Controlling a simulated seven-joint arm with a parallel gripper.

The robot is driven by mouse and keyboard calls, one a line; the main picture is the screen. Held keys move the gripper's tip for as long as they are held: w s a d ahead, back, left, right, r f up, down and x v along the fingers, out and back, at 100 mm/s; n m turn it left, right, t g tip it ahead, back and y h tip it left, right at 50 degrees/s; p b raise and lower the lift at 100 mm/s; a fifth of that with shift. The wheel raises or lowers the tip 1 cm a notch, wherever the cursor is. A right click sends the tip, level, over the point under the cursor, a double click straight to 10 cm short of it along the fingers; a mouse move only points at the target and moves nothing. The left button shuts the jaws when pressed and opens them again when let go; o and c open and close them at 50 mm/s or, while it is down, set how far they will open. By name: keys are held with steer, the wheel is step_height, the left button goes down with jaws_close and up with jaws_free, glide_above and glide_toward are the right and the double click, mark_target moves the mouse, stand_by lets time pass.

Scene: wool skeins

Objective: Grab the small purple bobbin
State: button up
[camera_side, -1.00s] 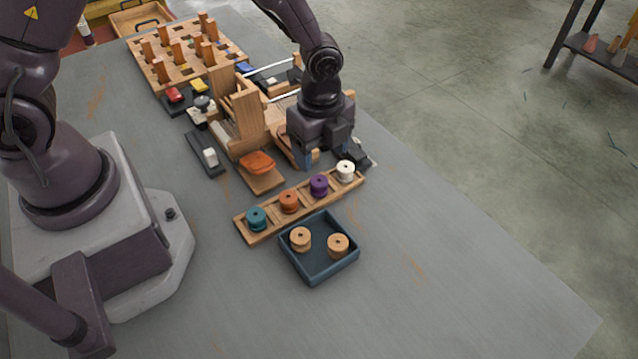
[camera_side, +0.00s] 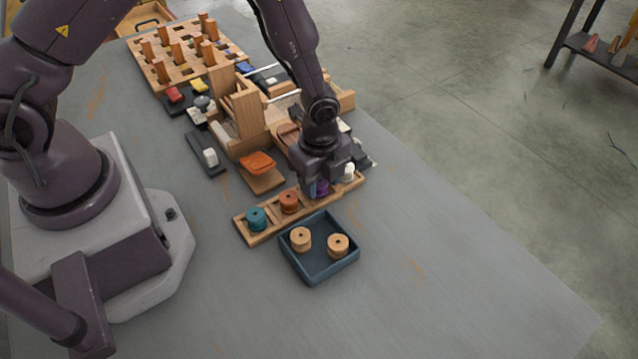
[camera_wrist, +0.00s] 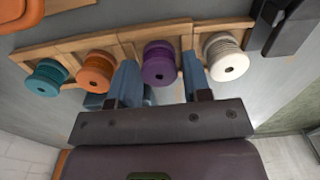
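The purple bobbin (camera_wrist: 160,66) sits in its compartment of the wooden rack (camera_wrist: 131,45) in the wrist view. In the side view the purple bobbin (camera_side: 320,188) is mostly hidden under my gripper (camera_side: 325,182). In the wrist view my gripper (camera_wrist: 158,80) is open, with one blue finger on each side of the purple bobbin and gaps visible. I cannot tell exactly how far down the fingers reach around it.
A white bobbin (camera_wrist: 225,58) stands right of the purple one, close to a finger. Orange (camera_side: 288,201) and teal (camera_side: 256,217) bobbins stand to the left. A blue tray (camera_side: 317,274) with two tan bobbins is in front of the rack.

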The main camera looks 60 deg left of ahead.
mark_target(320, 181)
steer(key=c, duration=0.5)
step_height(320, 181, up, 15)
steer(key=shift+r, duration=0.1)
stand_by(0.7)
